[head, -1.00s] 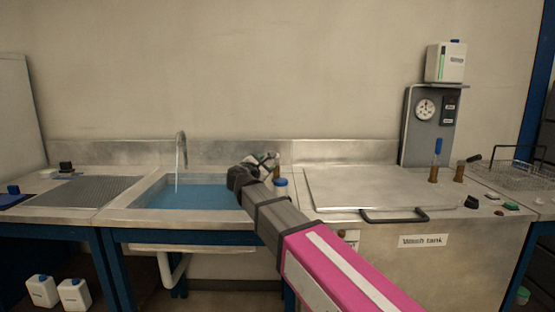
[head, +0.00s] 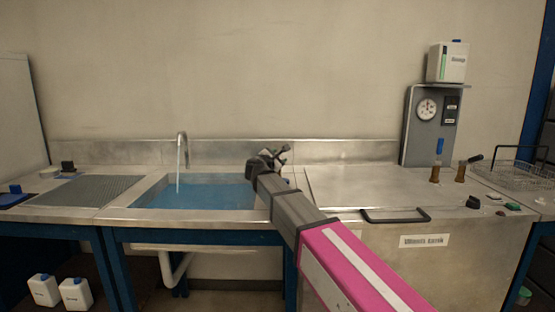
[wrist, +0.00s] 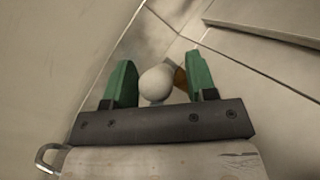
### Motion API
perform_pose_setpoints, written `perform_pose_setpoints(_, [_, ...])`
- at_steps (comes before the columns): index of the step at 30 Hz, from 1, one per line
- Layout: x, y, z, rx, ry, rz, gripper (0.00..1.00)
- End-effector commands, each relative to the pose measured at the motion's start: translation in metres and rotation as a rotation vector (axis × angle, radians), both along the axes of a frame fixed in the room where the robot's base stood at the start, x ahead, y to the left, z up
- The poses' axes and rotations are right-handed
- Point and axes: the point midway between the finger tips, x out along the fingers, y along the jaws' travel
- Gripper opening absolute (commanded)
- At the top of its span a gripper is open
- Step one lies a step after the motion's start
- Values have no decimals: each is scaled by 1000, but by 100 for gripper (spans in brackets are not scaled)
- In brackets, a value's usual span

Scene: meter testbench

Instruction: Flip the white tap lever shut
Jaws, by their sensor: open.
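My gripper (head: 275,155) is above the strip between the sink and the tank lid, and my arm hides what is below it. In the wrist view my gripper (wrist: 161,62) is open, with one green finger on each side of a rounded off-white knob (wrist: 156,83). This looks like the end of the white tap lever. A bit of brass (wrist: 181,79) shows beside it, near the right finger. I cannot tell whether either finger touches the knob. The lever's angle cannot be read.
Water runs from the spout (head: 182,150) into the filled sink (head: 200,193). The tank lid (head: 365,188) is on the right. A blue-levered tap (head: 439,150) and another brass tap (head: 461,172) stand further right. The back wall's steel upstand is close behind my gripper.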

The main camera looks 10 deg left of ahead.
Motion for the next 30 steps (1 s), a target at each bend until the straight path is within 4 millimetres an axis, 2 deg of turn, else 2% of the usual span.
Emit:
perform_pose_setpoints(1, [0, 0, 0, 0, 0, 0, 45])
perform_pose_setpoints(5, [0, 0, 0, 0, 0, 0, 3])
perform_pose_setpoints(6, [0, 0, 0, 0, 0, 0, 0])
perform_pose_setpoints(19, [4, 1, 7, -16, 75, 0, 0])
perform_pose_setpoints(30, [23, 7, 27, -84, 363, 0, 0])
